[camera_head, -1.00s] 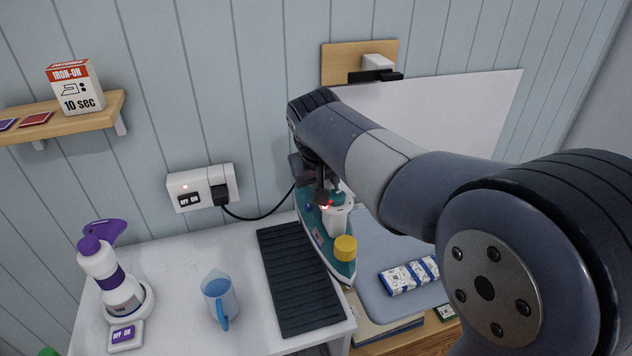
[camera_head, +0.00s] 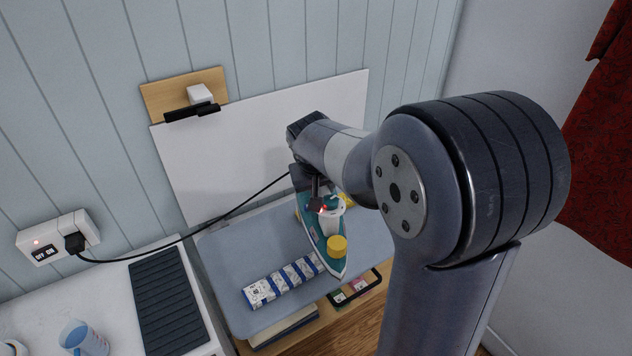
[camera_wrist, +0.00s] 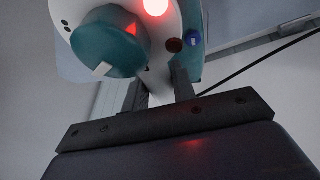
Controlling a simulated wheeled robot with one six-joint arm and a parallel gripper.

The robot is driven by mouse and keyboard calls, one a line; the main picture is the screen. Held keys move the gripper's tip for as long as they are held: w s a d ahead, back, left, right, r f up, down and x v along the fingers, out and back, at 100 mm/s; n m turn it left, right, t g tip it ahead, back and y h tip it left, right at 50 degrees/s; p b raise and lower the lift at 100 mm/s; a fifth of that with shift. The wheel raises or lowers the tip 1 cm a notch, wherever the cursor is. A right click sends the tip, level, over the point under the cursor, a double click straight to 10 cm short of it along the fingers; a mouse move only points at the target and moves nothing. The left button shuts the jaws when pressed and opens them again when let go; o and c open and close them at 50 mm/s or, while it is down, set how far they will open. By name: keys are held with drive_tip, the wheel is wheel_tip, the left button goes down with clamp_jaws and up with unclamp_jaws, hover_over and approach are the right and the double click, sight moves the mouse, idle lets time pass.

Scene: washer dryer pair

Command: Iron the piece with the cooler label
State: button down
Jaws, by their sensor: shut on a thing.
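In the wrist view the iron (camera_wrist: 108,50) fills the top, with a red light glowing. The iron is over the right part of the pale blue ironing board (camera_head: 225,255); I cannot tell whether it touches. A white and blue patterned folded piece (camera_head: 283,280) lies on the board, left of the iron's tip. Yellow bits of another piece (camera_head: 347,199) show beside the iron, mostly hidden by it. No label reads clearly.
The iron's cord runs left to a wall switch (camera_head: 58,237) with a red light. A black ribbed mat (camera_head: 168,300) and blue jug (camera_head: 83,340) are on the white top at left. Below the board are a dark-framed tray with coloured cards (camera_head: 355,287) and a book-like stack (camera_head: 283,327).

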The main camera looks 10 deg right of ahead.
drive_tip(key=shift+d+f, duration=0.15)
drive_tip(key=shift+d, duration=0.05)
drive_tip(key=shift+f+b, duration=2.5)
drive_tip(key=shift+f, duration=0.75)
